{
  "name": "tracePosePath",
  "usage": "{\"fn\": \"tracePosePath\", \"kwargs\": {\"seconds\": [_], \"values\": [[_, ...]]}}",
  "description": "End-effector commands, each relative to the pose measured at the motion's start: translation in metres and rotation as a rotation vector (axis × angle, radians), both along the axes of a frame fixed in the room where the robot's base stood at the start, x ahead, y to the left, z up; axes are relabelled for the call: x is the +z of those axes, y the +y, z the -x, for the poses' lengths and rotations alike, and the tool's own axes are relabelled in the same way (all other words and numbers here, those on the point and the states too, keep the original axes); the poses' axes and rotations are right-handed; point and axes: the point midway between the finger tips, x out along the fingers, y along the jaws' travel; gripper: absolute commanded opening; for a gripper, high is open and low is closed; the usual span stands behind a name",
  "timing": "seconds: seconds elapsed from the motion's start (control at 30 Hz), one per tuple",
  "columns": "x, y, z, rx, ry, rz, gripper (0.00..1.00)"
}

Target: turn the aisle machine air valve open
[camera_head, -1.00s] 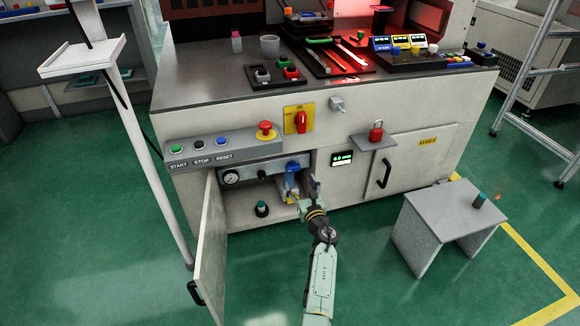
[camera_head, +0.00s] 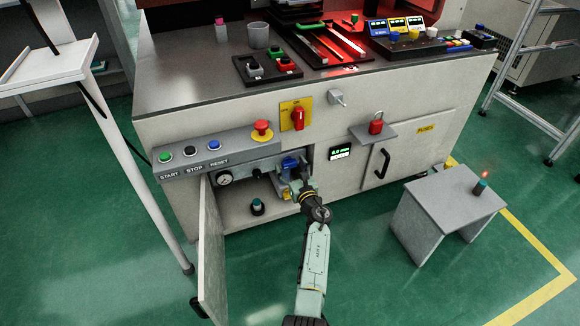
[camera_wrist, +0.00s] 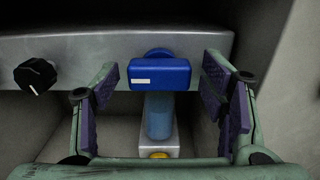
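The air valve has a blue handle (camera_wrist: 160,73) with a white mark, lying crosswise on the front of a grey panel (camera_wrist: 70,48). In the head view the blue handle (camera_head: 289,163) shows inside the open cabinet, partly behind my gripper. My gripper (camera_wrist: 162,92) is open, with one purple-padded finger on each side of the handle. A gap shows at the handle's left end; the right finger is close to its right end, and I cannot tell if they touch. In the head view my gripper (camera_head: 297,178) reaches into the cabinet opening.
The cabinet door (camera_head: 212,255) hangs open at left. A black knob (camera_wrist: 36,75) and gauge (camera_head: 224,178) are on the panel. A blue cylinder (camera_wrist: 159,115) hangs below the handle. The cabinet's right wall (camera_wrist: 262,60) is close. A grey stool (camera_head: 445,205) stands right.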

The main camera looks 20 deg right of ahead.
Motion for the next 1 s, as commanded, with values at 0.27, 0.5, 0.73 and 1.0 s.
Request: {"fn": "tracePosePath", "kwargs": {"seconds": [0.27, 0.5, 0.73, 1.0], "values": [[0.0, 0.0004, -0.0002, 0.0, 0.0, 0.0, 0.45], [0.0, 0.0003, -0.0002, 0.0, 0.0, 0.0, 0.29], [0.0002, 0.0004, -0.0004, 0.0, 0.0, -0.001, 0.19], [0.0009, 0.0003, -0.0006, 0.0, 0.002, -0.054, 0.19]]}}
